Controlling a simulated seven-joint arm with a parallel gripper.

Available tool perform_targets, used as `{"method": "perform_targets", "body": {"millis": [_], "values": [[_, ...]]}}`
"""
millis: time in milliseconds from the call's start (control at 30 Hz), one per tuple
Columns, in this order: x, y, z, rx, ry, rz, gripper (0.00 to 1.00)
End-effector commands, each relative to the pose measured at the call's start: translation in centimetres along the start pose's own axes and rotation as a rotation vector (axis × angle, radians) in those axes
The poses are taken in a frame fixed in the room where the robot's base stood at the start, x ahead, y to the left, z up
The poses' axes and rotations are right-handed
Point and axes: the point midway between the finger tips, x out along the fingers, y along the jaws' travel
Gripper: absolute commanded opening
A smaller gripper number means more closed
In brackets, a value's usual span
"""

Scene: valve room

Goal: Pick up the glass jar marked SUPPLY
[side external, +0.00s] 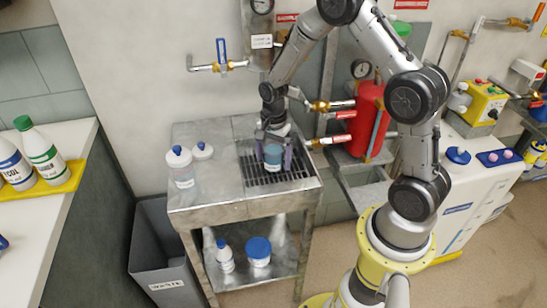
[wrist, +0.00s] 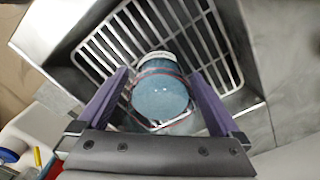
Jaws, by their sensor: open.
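A glass jar (side external: 273,160) with blue-teal contents stands on the drain grate of the metal stand. Its marking is too small to read. In the wrist view the jar (wrist: 160,97) is seen from above, with a thin red ring around its top. My gripper (side external: 273,158) is lowered over the grate with one finger on each side of the jar. In the wrist view the purple fingers of my gripper (wrist: 165,88) are spread apart, with the jar between them. I cannot tell whether either finger touches the glass.
The drain grate (side external: 289,175) lies under the jar. The wall pipes with brass valves (side external: 333,105) and a red cylinder (side external: 367,118) are close on the right.

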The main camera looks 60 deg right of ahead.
Motion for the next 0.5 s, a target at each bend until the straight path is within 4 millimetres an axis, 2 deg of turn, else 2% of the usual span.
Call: {"method": "perform_targets", "body": {"millis": [67, 500], "values": [[-0.02, -0.01, 0.00, 0.000, 0.000, 0.000, 1.00], [-0.07, -0.02, 0.00, 0.000, 0.000, 0.000, 0.23]]}}
